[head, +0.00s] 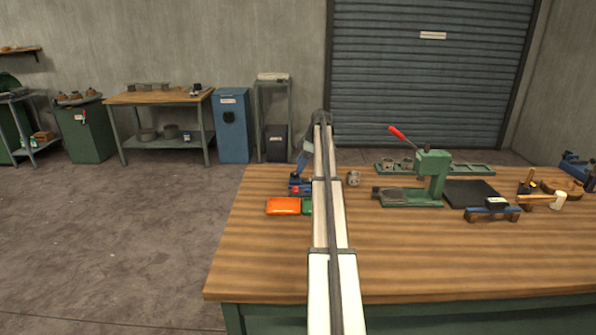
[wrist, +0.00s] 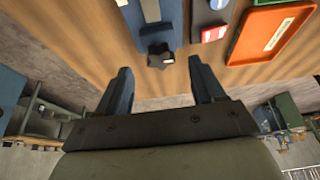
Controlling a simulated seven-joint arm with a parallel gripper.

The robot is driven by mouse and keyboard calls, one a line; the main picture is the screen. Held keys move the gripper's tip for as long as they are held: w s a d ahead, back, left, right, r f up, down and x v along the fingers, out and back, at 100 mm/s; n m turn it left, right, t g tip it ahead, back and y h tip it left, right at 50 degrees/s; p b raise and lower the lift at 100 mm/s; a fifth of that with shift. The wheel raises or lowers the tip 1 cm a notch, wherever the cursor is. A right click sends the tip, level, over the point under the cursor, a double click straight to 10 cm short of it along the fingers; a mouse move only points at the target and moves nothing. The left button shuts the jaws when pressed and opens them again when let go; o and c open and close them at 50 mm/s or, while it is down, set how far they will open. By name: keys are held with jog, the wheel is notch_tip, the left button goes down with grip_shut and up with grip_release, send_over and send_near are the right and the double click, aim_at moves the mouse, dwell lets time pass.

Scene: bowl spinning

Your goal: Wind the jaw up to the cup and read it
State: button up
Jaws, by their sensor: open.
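In the wrist view, my gripper (wrist: 159,70) is open, with its two blue fingers apart. A dark star-shaped knob (wrist: 160,57) shows between the fingertips, at the end of a blue device (wrist: 172,22) with a pale plate on top. I cannot tell if the fingers touch the knob. In the head view, a blue device (head: 298,188) with a red part sits at the bench's left side, partly behind my arm. A small metal cup (head: 353,178) stands just right of my arm. The device's jaw and any reading cannot be made out.
An orange tray (head: 284,206) lies beside the blue device; it also shows in the wrist view (wrist: 250,45). To the right stand a green press (head: 432,175) with a red handle, a green rack (head: 470,168) with metal cups, and a black mat (head: 470,193). The front of the wooden bench (head: 450,255) is clear.

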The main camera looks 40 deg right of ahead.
aim_at(295, 176)
jog(key=shift+x, duration=1.7)
jog(key=c, duration=1.1)
